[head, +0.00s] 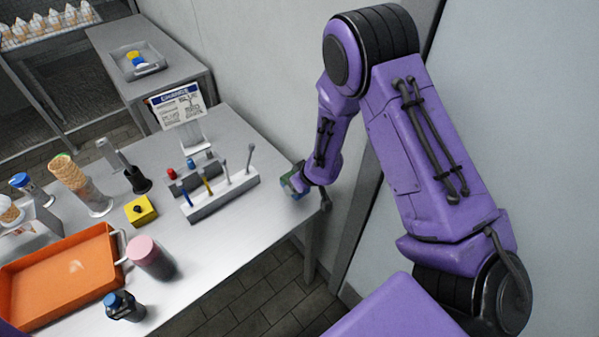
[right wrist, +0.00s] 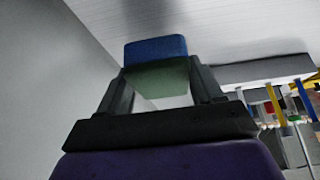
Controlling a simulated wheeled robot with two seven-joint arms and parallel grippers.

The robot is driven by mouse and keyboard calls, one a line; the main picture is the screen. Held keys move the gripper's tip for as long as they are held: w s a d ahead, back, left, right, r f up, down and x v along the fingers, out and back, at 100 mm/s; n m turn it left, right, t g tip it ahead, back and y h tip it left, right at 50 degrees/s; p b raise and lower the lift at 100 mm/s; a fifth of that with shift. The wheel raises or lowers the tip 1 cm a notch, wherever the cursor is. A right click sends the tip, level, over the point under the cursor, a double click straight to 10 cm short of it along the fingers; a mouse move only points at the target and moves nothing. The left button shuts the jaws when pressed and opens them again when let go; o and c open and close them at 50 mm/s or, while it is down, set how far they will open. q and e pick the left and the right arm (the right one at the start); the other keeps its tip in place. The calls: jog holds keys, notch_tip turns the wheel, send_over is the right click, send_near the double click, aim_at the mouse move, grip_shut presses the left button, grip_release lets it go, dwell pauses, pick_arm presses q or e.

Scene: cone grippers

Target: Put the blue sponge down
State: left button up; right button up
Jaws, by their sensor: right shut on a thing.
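The blue sponge (right wrist: 156,49) has a blue face and a green face and sits between the fingers of my right gripper (right wrist: 160,85) in the right wrist view. My right gripper is shut on it. In the head view the sponge (head: 297,184) is small and partly covered by the gripper. There it is at the right end of the grey table (head: 245,222), close to the table's edge. I cannot tell whether it touches the tabletop. My left gripper is not in view.
A white rack (head: 222,196) with several upright tools stands just left of the right gripper. A sign (head: 180,106) stands behind it. An orange tray (head: 62,275), a pink-lidded jar (head: 150,258) and a yellow box (head: 141,211) are further left. A wall is close behind.

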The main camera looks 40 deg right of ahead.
jog(key=f, duration=0.1)
jog(key=f+p, duration=0.1)
jog(key=f, duration=0.1)
jog(key=shift+w+d+f, duration=0.25)
jog(key=shift+d, duration=0.15)
jog(key=shift+f, duration=0.35)
